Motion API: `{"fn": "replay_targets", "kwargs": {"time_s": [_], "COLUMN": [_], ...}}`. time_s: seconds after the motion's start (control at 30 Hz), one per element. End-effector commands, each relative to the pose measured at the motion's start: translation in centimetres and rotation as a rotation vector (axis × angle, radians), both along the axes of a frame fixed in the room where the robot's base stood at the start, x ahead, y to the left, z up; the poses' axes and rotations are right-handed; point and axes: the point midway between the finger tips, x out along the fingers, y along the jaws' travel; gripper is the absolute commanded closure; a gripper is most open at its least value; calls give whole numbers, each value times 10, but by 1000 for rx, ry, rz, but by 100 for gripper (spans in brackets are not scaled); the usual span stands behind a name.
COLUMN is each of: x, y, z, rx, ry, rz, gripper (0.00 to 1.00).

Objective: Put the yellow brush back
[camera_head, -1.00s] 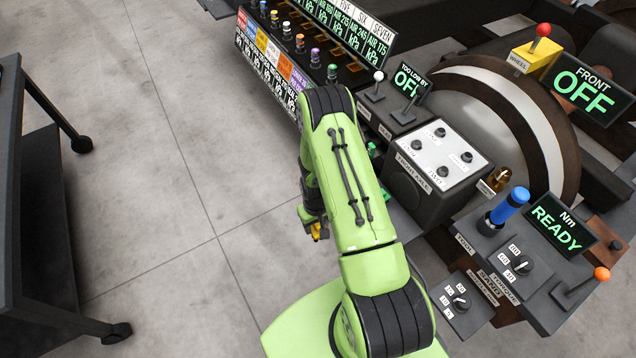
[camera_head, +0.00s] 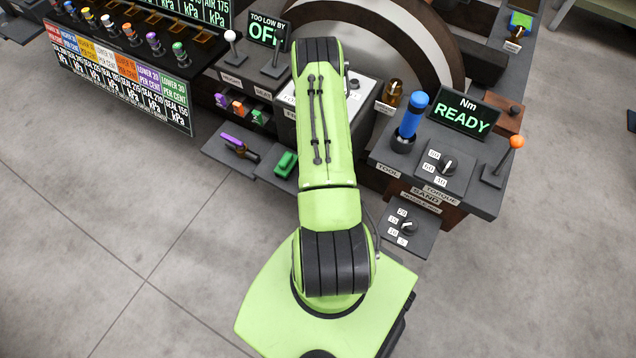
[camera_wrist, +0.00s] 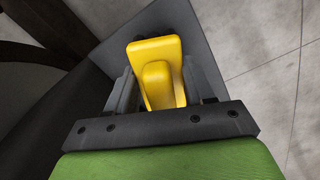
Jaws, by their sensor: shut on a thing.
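The yellow brush (camera_wrist: 155,55) is between the two dark fingers of my gripper (camera_wrist: 157,82) in the wrist view, which is shut on it. The brush is over a dark grey flat surface (camera_wrist: 205,35); I cannot tell if it touches it. In the head view my green arm hides both the gripper and the brush. A purple-handled tool (camera_head: 238,146) and a green block-like piece (camera_head: 286,163) lie on low dark shelves left of my arm.
Coloured pieces sit in slots above the shelves, including an orange one (camera_head: 221,100). A blue-handled tool (camera_head: 412,115) stands upright at right, beside the READY display (camera_head: 465,115) and an orange-knobbed lever (camera_head: 510,150). Open concrete floor (camera_head: 110,220) lies at left.

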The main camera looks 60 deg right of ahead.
Motion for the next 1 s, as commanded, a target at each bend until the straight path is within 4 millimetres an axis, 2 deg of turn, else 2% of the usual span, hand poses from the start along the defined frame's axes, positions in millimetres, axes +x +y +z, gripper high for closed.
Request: {"fn": "replay_targets", "kwargs": {"time_s": [0.03,0.1,0.4,0.43,0.6,0.87,0.93,1.0], "x": [-1,0,0,0,0,0,0,1], "y": [1,1,0,0,1,1,1,0], "z": [-13,-21,-22,-22,-21,-20,-15,-2], "rx": [3,1,0,0,1,1,1,-2], "ry": [1,1,0,1,1,0,0,-2], "rz": [0,0,0,0,0,0,0,1], "gripper": [80,80,80,46,22,22,22,22]}}
